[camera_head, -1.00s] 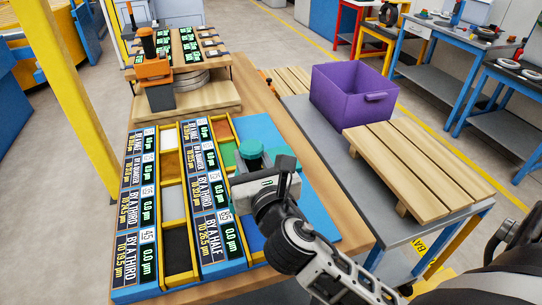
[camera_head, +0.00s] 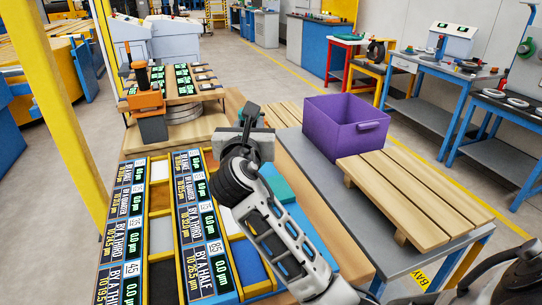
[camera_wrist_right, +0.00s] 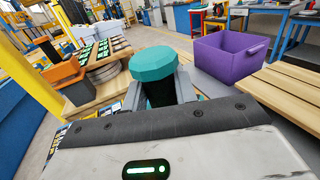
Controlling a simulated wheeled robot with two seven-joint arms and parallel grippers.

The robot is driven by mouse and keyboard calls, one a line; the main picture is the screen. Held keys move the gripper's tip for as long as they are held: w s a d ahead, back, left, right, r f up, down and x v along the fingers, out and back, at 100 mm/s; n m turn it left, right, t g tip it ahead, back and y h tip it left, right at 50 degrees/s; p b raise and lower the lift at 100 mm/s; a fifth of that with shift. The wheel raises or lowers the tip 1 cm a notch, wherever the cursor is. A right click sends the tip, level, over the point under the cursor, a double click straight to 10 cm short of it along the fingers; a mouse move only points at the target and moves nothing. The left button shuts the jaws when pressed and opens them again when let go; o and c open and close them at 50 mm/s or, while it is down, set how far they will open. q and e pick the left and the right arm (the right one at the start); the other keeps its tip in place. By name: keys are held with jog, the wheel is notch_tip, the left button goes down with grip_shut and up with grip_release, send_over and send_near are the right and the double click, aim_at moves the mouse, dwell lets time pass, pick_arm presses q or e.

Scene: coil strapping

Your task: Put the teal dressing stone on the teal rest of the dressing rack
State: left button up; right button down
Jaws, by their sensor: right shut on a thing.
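My right gripper (camera_head: 248,118) is shut on the teal dressing stone (camera_wrist_right: 154,64), which has a faceted teal head over a dark body. In the right wrist view the stone stands up between the fingers; in the head view the gripper hides it. The gripper is raised above the far right part of a labelled blue-and-yellow rack (camera_head: 190,220). A teal patch (camera_head: 282,190) shows on the blue surface right of the labels, partly covered by my forearm. I cannot tell whether it is the teal rest. My left gripper is not in view.
A wooden stand (camera_head: 190,130) with an orange-and-black tool (camera_head: 148,103) and small displays is behind the rack. A purple bin (camera_head: 345,130) and a slatted wooden pallet (camera_head: 415,185) sit on the grey table to the right. A yellow post (camera_head: 70,110) rises at left.

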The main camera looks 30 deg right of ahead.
jog(key=w+d+f+b, duration=0.1)
jog(key=d+f, duration=0.5)
jog(key=f, duration=0.3)
jog(key=shift+f+b, duration=0.15)
jog(key=shift+b, duration=0.2)
jog(key=c, duration=1.5)
grip_release()
jog(key=shift+f, duration=0.25)
jog(key=o, duration=0.4)
